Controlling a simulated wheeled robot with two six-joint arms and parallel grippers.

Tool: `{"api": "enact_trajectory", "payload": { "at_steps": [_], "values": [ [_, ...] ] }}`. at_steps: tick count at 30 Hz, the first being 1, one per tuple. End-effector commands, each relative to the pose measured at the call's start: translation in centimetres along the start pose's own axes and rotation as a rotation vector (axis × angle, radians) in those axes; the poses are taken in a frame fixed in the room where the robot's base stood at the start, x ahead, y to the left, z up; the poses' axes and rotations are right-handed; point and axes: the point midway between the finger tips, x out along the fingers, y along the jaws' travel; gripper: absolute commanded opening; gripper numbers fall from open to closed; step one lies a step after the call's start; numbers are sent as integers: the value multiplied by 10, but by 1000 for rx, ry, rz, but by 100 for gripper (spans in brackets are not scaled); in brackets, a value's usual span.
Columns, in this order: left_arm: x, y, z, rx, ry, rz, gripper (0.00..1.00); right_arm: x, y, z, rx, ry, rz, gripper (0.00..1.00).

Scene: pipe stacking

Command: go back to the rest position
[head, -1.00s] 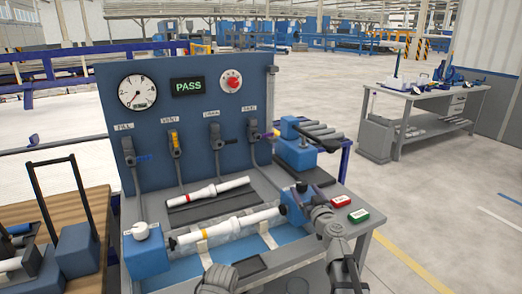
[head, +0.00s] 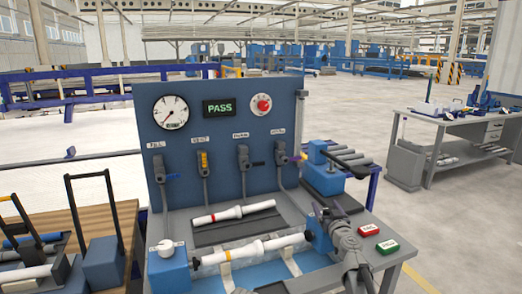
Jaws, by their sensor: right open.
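My right gripper (head: 326,212) is open and empty. It hangs at the right end of the test bench, in front of a blue clamp block (head: 318,238) and hiding part of it. My left gripper does not show. A white pipe with a yellow band (head: 252,251) lies between that block and the blue block with a white knob (head: 167,266). A second white pipe with a red band (head: 233,214) lies on a dark pad behind it. The blue panel (head: 222,140) carries a gauge, a red knob, several valve levers and a display (head: 219,108) reading PASS.
Red (head: 369,229) and green (head: 387,247) buttons sit to the right of my right arm. A blue unit with grey rollers (head: 345,156) stands behind it. A cart with black handles (head: 94,202) is at left. A grey workbench (head: 455,122) stands far right, with open floor between.

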Motion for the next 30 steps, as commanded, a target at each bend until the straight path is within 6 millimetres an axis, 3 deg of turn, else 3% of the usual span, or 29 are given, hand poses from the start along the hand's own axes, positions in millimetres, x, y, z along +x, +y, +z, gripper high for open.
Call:
{"api": "enact_trajectory", "payload": {
  "at_steps": [14, 15, 18, 27, 30],
  "values": [
    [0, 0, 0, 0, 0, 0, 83, -81, 0, 0, 0, 0, -16, 83],
    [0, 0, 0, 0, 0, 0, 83, -81, 1, 0, 0, 0, -17, 83],
    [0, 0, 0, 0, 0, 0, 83, -49, 2, 0, 0, 0, -18, 83],
    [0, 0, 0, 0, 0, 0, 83, 9, 0, 0, 0, 0, -17, 83],
    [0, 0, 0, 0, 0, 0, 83, 0, 0, 0, 0, 0, 56, 83]
  ]
}}
